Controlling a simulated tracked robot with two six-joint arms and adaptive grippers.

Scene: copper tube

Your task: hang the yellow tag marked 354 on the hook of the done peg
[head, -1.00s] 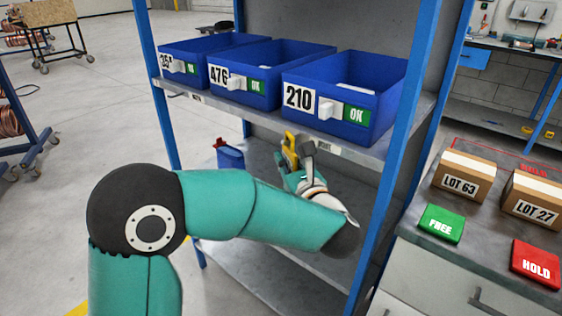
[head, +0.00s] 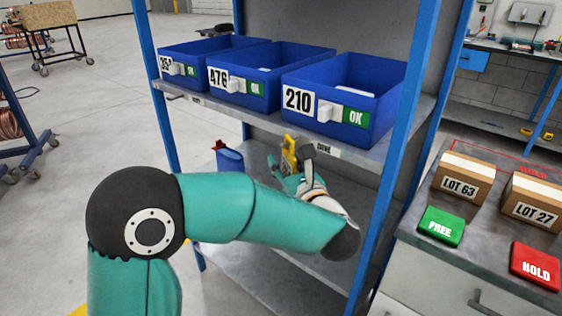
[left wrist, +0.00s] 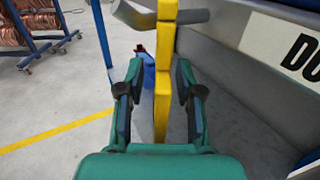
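The yellow tag (head: 289,154) is upright just below the shelf edge with the done label. The left wrist view shows it nearly edge-on as yellow strips (left wrist: 163,85); its number is not readable. The grey peg (left wrist: 190,17) runs behind the tag's upper part, with its tip to the left; whether it passes through the tag's hole is hidden. My left gripper (left wrist: 161,92) is open around the tag. A clear gap shows between the tag and the left finger; the right finger is close to the yellow. My right gripper is not in view.
Blue bins marked 476 (head: 240,88) and 210 (head: 340,105) stand on the shelf above my gripper. A blue container (head: 229,160) stands on the lower shelf, left of it. A blue post (head: 392,165) rises to the right. Lot boxes (head: 463,178) sit on the right bench.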

